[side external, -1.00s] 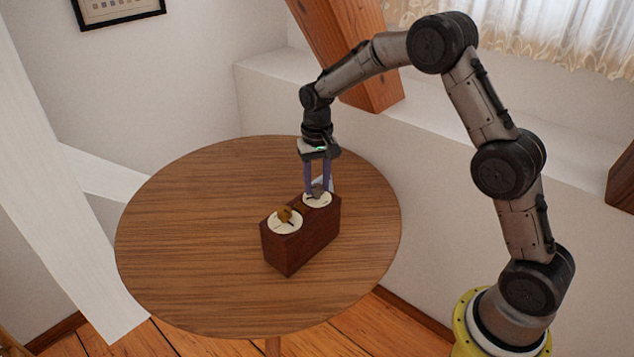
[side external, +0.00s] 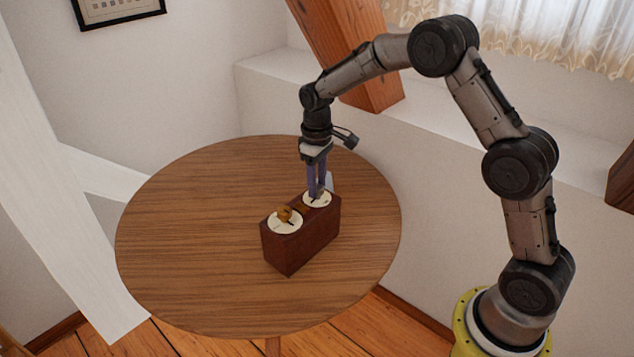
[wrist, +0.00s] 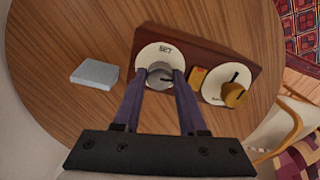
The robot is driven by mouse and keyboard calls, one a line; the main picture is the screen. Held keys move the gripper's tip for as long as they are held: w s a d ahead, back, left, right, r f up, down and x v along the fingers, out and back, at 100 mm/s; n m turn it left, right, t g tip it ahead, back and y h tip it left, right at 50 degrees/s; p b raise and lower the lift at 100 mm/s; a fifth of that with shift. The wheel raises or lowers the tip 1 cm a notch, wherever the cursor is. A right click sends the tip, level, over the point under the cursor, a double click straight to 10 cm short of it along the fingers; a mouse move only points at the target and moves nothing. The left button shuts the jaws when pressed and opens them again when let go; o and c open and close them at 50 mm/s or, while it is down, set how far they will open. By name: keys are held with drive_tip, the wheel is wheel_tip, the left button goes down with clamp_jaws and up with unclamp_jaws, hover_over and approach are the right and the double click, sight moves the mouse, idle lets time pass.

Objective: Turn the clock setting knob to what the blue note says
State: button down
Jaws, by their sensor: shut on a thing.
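The dark red-brown wooden clock box (side external: 290,250) stands on the round table with two white dials on its top. My gripper (side external: 318,193) points down at the far dial, which reads SET in the wrist view (wrist: 163,50). It is shut on the grey setting knob (wrist: 160,76), with one finger on each side; the fingers partly cover it. The other dial (wrist: 212,88) carries a brass knob (wrist: 233,94) and a dark mark. A pale blue-grey block (wrist: 95,73), possibly the note, lies beside the box; no writing is readable on it.
A small orange-brown piece (wrist: 197,75) sits between the two dials. The round wooden table (side external: 190,230) is otherwise clear around the box. A sloping timber beam (side external: 345,50) and a white wall ledge stand behind the table. A chair (wrist: 285,125) shows in the wrist view.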

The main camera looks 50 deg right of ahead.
drive_tip(key=n, duration=0.4)
drive_tip(key=shift+r+n, duration=0.1)
drive_tip(key=shift+n, duration=2.7)
drive_tip(key=shift+c, duration=2.2)
unclamp_jaws()
wheel_tip(320, 180, up, 14)
